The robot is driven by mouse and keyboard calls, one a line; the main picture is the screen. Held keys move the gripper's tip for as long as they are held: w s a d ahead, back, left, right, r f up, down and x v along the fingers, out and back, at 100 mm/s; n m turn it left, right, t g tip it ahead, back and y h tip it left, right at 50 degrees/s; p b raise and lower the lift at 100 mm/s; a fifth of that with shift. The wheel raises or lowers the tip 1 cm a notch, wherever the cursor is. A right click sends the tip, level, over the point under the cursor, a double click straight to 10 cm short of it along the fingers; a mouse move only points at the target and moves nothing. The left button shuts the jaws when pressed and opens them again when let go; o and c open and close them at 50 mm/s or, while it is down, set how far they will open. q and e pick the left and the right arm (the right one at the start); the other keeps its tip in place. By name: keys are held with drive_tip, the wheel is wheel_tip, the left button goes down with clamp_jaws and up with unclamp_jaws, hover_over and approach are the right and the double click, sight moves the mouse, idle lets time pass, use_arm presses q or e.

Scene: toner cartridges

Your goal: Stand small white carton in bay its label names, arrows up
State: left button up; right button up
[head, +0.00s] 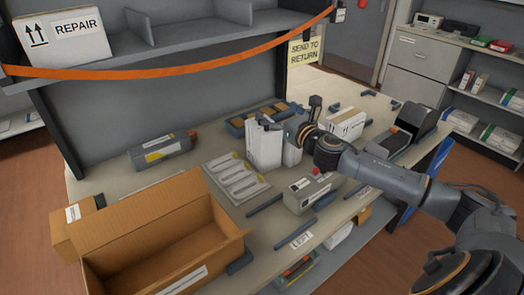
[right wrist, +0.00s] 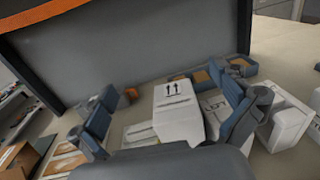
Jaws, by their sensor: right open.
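A white carton (head: 263,148) stands on the table beside my right gripper in the head view. In the right wrist view the white carton (right wrist: 178,118) shows two black arrows and lies between the spread fingers. My left gripper is not in view.
An open cardboard box (head: 165,225) fills the front left. A REPAIR carton (head: 62,38) sits on the shelf above an orange strap (head: 180,70).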

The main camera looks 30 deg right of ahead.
sight(273, 137)
drive_tip(key=f+b, duration=0.1)
drive_tip(key=f, duration=0.4)
drive_tip(key=f+b, duration=0.2)
drive_tip(key=f, duration=0.4)
drive_tip(key=shift+w, duration=0.2)
drive_tip(key=shift+w+d+r, duration=0.1)
drive_tip(key=shift+w+r, duration=0.15)
drive_tip(key=shift+w, duration=0.15)
drive_tip(key=shift+w+f+p, duration=0.1)
drive_tip(key=shift+w+p, duration=0.3)
drive_tip(key=shift+w, duration=3)
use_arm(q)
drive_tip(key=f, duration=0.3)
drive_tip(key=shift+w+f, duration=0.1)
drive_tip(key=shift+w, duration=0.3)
use_arm(e)
drive_tip(key=shift+s, duration=0.1)
drive_tip(key=c, duration=1.9)
drive_tip(key=shift+o, duration=0.2)
drive_tip(key=shift+r, duration=0.2)
